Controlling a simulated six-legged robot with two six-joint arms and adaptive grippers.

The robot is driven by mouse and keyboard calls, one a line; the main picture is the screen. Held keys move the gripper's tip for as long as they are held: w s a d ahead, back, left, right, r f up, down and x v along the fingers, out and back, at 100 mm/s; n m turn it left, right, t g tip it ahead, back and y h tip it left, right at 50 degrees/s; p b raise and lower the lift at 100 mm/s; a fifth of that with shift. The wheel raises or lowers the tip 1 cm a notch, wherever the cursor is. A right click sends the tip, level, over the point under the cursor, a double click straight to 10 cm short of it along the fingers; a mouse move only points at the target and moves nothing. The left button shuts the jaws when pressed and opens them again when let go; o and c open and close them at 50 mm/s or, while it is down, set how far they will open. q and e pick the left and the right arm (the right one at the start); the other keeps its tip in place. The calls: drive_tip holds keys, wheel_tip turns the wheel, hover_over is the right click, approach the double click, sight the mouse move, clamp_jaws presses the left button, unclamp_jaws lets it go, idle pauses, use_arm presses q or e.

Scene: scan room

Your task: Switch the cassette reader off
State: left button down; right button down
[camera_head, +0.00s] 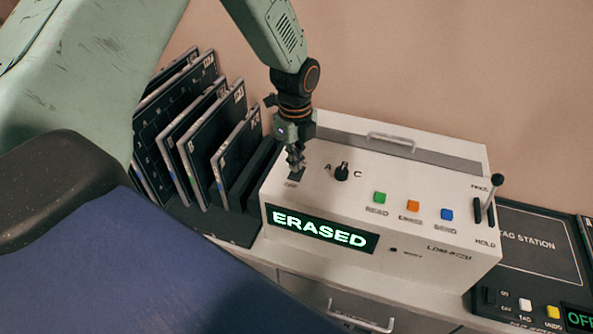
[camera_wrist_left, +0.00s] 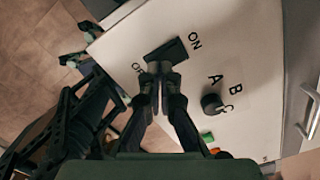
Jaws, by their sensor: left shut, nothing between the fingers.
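The cassette reader (camera_head: 330,200) is a white box on the counter with a lit green display (camera_head: 320,229) reading ERASED. Its dark power switch (camera_head: 295,176) is on the top left; in the left wrist view the switch (camera_wrist_left: 176,48) lies between the ON and OFF labels. My left gripper (camera_head: 296,163) points down at the switch, shut and empty. In the left wrist view its fingertips (camera_wrist_left: 160,68) overlap the switch's near edge, closer to the OFF end. Fingers partly hide the switch; I cannot tell if they touch it. My right gripper is out of view.
A black selector knob (camera_head: 342,171) and green, orange and blue buttons (camera_head: 413,206) are right of the switch. A lever (camera_head: 492,192) rises at the right end. A rack of dark cassettes (camera_head: 205,140) stands close on the left. The tag station (camera_head: 530,250) is at right.

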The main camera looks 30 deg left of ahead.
use_arm(q)
drive_tip(key=shift+s+f, duration=0.1)
drive_tip(key=shift+s, duration=0.05)
drive_tip(key=shift+f, duration=0.3)
drive_tip(key=shift+f+b, duration=0.15)
drive_tip(key=shift+b, duration=0.2)
drive_tip(key=shift+f, duration=0.15)
idle(0.4)
drive_tip(key=shift+r+p, duration=0.8)
drive_tip(key=shift+r, duration=0.15)
wheel_tip(320, 180, up, 2)
drive_tip(key=shift+r+p, duration=0.2)
drive_tip(key=shift+p, duration=0.8)
drive_tip(key=shift+r+p, duration=1.3)
drive_tip(key=shift+r, duration=0.15)
